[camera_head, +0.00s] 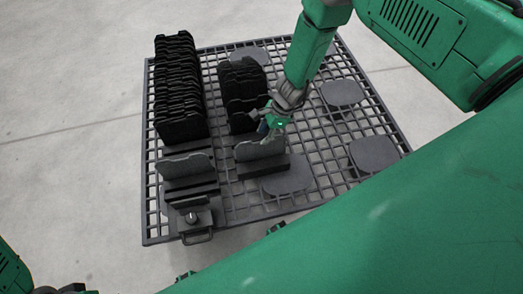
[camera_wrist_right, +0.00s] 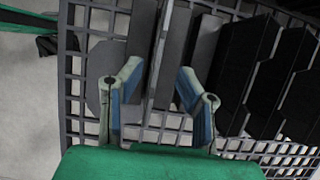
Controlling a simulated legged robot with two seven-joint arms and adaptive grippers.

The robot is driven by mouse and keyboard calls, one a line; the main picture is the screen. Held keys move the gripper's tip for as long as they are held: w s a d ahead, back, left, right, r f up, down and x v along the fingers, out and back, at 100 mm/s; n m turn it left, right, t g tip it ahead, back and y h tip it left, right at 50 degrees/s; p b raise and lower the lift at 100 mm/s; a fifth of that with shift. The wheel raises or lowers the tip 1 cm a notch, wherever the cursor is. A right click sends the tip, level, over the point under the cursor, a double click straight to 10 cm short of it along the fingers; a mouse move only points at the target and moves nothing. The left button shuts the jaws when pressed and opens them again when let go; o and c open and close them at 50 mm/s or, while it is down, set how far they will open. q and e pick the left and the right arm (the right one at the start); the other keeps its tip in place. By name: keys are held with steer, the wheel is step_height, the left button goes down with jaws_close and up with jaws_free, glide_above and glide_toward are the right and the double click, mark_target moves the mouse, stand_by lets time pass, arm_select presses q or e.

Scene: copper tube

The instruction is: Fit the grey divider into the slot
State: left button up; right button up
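A grey divider (camera_head: 261,149) stands upright at the front end of the right rack, just above its dark base (camera_head: 263,168). I cannot tell whether its lower edge is seated in a slot. My right gripper (camera_head: 271,124) is at the divider's top edge. In the right wrist view the right gripper (camera_wrist_right: 158,95) is open, its blue-padded fingers either side of the thin grey plate (camera_wrist_right: 161,55), with gaps visible on both sides. Another grey divider (camera_head: 186,166) stands at the front of the left rack.
Black dividers fill the left rack (camera_head: 178,85) and stand in the right rack (camera_head: 242,90) behind the gripper. A dark block with a knob and handle (camera_head: 194,219) sits at the front left.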

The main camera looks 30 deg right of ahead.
mark_target(257, 145)
steer(key=shift+a+f, duration=0.25)
steer(key=shift+a, duration=0.5)
steer(key=shift+a+f+b, duration=0.15)
steer(key=shift+f+b, duration=0.45)
steer(key=shift+b, duration=0.05)
steer(key=b+x, duration=0.1)
steer(key=x, duration=0.2)
steer(key=shift+d+f+b, duration=0.15)
steer(key=shift+d+b, duration=0.2)
steer(key=shift+a, duration=0.3)
steer(key=shift+d+f, duration=0.4)
steer(key=shift+d, duration=0.2)
steer(key=shift+a+r, duration=0.1)
steer(key=shift+a, duration=0.2)
steer(key=shift+c, duration=0.4)
arm_select(q)
steer(key=f, duration=0.3)
steer(key=shift+a+f, duration=0.3)
steer(key=shift+a, duration=0.1)
arm_select(e)
steer(key=shift+a, duration=0.1)
jaws_close()
